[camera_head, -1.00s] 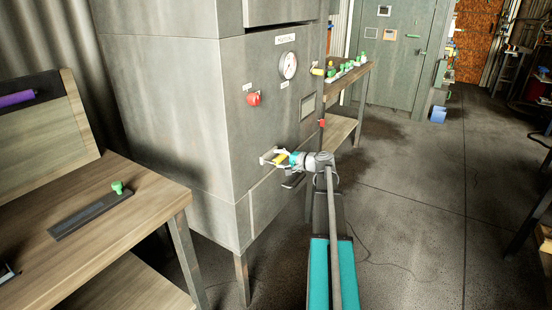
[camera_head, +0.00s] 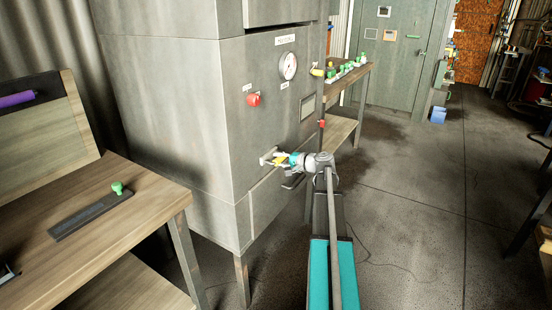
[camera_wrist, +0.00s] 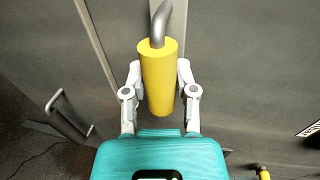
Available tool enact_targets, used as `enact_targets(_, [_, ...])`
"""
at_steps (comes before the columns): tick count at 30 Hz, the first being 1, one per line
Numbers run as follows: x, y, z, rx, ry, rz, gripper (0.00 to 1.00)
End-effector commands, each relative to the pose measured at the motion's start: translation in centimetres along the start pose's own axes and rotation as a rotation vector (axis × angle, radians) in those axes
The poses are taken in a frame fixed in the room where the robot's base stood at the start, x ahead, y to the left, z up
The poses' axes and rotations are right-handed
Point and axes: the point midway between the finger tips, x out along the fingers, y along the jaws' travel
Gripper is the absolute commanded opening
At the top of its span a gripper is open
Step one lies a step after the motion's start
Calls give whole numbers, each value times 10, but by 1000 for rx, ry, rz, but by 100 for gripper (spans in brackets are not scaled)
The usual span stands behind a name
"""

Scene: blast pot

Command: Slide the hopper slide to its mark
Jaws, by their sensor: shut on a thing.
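My gripper (camera_head: 272,158) is at the front of the big grey metal cabinet (camera_head: 185,110), low on its face. In the wrist view my gripper (camera_wrist: 160,68) has one white finger on each side of a yellow cylindrical handle (camera_wrist: 159,90) and is shut on it. A bent grey rod (camera_wrist: 161,22) runs from the handle's end. The handle also shows small in the head view (camera_head: 281,161), partly hidden by my gripper. No label tells which part is the hopper slide, and I cannot make out a mark.
The cabinet carries a round gauge (camera_head: 288,66) and a red knob (camera_head: 254,99). At left, a wooden table (camera_head: 120,240) bears a dark bar (camera_head: 90,214) with a green knob (camera_head: 117,188). A shelf table (camera_head: 350,88) stands behind the cabinet. Open floor (camera_head: 420,210) lies to the right.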

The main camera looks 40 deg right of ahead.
Motion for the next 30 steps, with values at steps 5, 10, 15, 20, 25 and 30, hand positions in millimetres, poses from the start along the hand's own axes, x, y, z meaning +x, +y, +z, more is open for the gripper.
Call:
enact_targets(5, [-3,0,0,0,0,0,0])
enact_targets(10, [-9,2,0,0,0,0,0])
enact_targets(15, [-14,3,0,0,0,0,0])
enact_targets(20, [-20,4,0,0,1,0,0])
enact_targets(25, [-26,5,0,0,2,0,0])
enact_targets(30, [-32,7,0,0,2,0,0])
